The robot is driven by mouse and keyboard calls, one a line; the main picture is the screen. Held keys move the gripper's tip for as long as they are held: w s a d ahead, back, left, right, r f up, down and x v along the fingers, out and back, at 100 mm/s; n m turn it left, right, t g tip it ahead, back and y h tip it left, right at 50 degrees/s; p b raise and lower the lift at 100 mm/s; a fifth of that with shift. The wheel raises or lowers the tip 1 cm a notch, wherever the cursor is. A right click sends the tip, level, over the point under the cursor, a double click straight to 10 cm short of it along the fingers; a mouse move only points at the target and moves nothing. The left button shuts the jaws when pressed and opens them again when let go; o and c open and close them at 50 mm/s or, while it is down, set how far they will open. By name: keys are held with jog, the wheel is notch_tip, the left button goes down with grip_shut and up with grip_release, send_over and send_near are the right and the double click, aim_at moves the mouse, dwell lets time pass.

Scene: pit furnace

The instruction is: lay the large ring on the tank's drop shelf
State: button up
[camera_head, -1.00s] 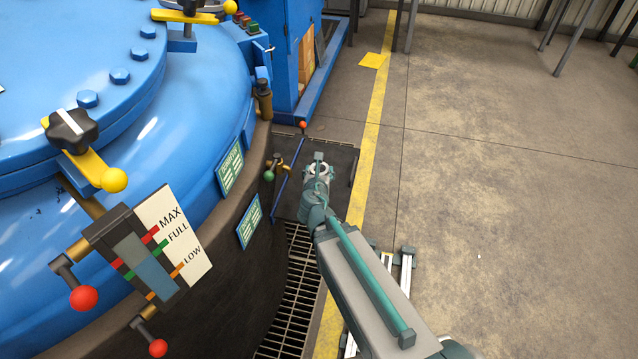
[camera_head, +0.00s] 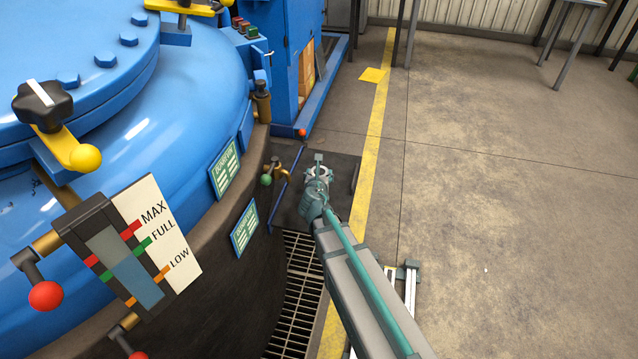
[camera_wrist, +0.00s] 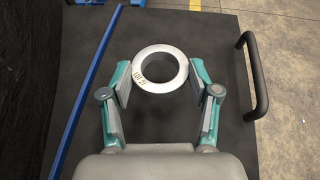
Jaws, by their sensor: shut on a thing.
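The large ring is a pale metal ring (camera_wrist: 160,89) with dark lettering on its left side. In the wrist view it sits between the two teal fingertips of my gripper (camera_wrist: 160,76), which is shut on it from left and right. A dark flat plate (camera_wrist: 226,45), apparently the drop shelf, lies beneath the ring. It has a blue bar along its left and a black handle on its right. I cannot tell how far the ring is above it. In the head view my gripper (camera_head: 318,168) is over this dark plate (camera_head: 345,168); the ring is hard to make out there.
The blue tank (camera_head: 200,60) with its dark lower wall fills the left. A level gauge (camera_head: 120,262) and brass taps (camera_head: 281,172) stick out from it. A floor grate (camera_head: 297,300) lies beside the tank.

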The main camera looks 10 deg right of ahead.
jog(key=shift+w+f+b, duration=0.15)
jog(key=shift+f+b, duration=0.15)
jog(key=shift+f, duration=0.6)
jog(key=shift+w+f+b, duration=0.1)
jog(key=shift+f+b, duration=0.15)
jog(key=shift+f, duration=0.6)
jog(key=shift+f, duration=0.2)
jog(key=o, duration=1.3)
jog(key=shift+o, duration=0.2)
